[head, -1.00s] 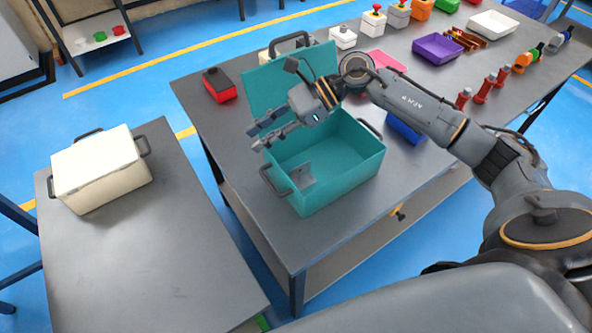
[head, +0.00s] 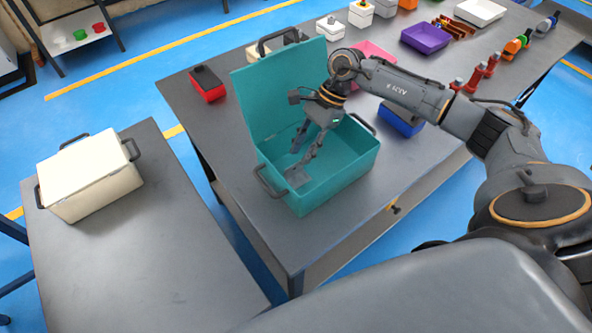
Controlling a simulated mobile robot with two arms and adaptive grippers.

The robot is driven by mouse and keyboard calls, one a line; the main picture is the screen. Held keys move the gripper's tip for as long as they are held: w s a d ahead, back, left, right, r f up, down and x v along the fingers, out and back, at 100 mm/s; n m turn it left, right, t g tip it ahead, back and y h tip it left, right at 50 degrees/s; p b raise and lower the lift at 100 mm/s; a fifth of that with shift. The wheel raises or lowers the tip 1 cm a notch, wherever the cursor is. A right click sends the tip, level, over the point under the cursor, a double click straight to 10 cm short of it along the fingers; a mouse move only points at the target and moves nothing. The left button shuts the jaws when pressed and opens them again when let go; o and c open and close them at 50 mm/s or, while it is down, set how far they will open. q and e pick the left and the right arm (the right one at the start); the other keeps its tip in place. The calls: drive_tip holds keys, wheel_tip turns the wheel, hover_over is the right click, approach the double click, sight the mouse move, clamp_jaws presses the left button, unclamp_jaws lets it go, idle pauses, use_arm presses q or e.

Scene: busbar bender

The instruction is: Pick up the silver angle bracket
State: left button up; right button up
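The silver angle bracket (head: 297,177) lies inside the open teal box (head: 336,181), near its left end. The box stands on the dark grey table with its lid raised at the back. My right gripper (head: 299,151) reaches down into the box from above, its fingers spread apart and empty. Its fingertips are just above and behind the bracket, and I cannot tell whether the lower finger touches it. My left gripper is not in view.
The box's raised lid (head: 276,88) stands right behind my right gripper. A red and black box (head: 207,84) is at the left, and a blue bin (head: 401,121) is right of the teal box. A white case (head: 90,176) stands on the side table.

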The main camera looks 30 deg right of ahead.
sight(295, 164)
drive_tip(key=shift+a+f, duration=0.2)
drive_tip(key=p+x, duration=0.2)
drive_tip(key=x, duration=0.1)
drive_tip(key=shift+a+f+p, duration=0.2)
drive_tip(key=shift+f+p, duration=0.05)
drive_tip(key=shift+p, duration=0.05)
drive_tip(key=shift+a+f, duration=0.2)
drive_tip(key=shift+f, duration=0.3)
clamp_jaws()
